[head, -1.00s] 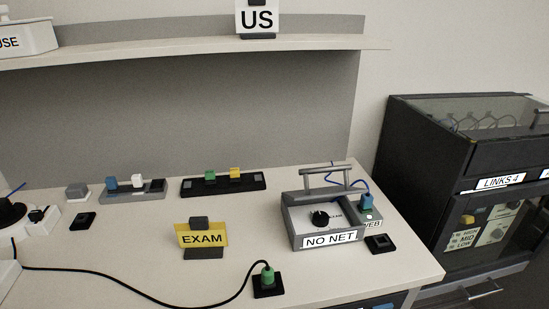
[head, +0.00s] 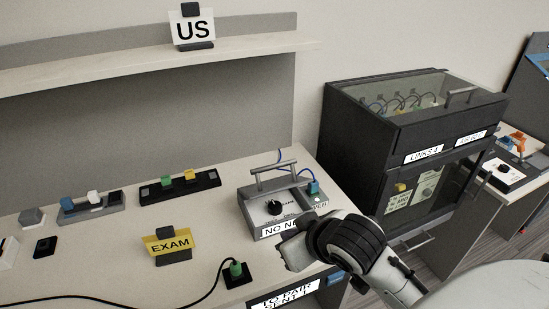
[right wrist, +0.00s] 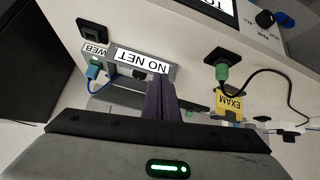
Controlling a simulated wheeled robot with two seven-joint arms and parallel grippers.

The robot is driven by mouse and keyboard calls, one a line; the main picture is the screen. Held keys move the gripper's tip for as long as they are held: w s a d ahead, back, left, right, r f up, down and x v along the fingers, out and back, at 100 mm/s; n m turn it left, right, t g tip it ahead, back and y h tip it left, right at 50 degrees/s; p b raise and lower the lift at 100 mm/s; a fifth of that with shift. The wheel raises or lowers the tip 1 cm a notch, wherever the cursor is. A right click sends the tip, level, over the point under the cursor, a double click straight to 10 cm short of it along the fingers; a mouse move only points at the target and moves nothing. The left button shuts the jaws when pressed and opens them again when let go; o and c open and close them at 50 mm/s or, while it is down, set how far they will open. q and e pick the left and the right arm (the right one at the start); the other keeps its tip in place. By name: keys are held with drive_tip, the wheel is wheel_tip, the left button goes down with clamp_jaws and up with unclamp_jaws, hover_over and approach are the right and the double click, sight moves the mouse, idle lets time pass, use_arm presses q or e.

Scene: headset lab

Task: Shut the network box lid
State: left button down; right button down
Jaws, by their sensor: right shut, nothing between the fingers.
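The network box (head: 250,208) is a grey box labelled NO NET at the right end of the white desk. A black knob shows on its inner face, and a grey bar handle (head: 273,171) stands up at its back edge; the lid looks raised there. A blue plug (head: 313,187) with a blue cable sits at its right side. My right gripper (head: 288,254) is shut and empty at the box's front right, covering part of the label. In the right wrist view, its dark fingers (right wrist: 160,86) point towards the label (right wrist: 142,61). My left gripper is out of view.
A yellow EXAM sign (head: 168,245) and a green plug on a black base (head: 235,271) stand left of the gripper. Switch strips (head: 180,188) lie behind. A black cabinet (head: 400,145) stands right of the desk. The overhead shelf (head: 130,75) crosses the back.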

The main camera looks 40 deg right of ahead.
drive_tip(key=w+d+r+m+t+h, duration=0.1)
drive_tip(key=w+d+r+t, duration=0.15)
drive_tip(key=w+r, duration=0.35)
drive_tip(key=w+d+r+m+t+h, duration=0.1)
drive_tip(key=w+d+r+t, duration=0.15)
drive_tip(key=r, duration=0.65)
hover_over(274, 166)
drive_tip(key=w, duration=0.2)
wheel_tip(274, 166, down, 4)
drive_tip(key=shift+s+f+g, duration=0.3)
drive_tip(key=shift+s+f, duration=0.7)
drive_tip(key=shift+f, duration=0.25)
drive_tip(key=shift+s+f, duration=0.3)
drive_tip(key=shift+f, duration=0.05)
drive_tip(key=shift+a, duration=0.1)
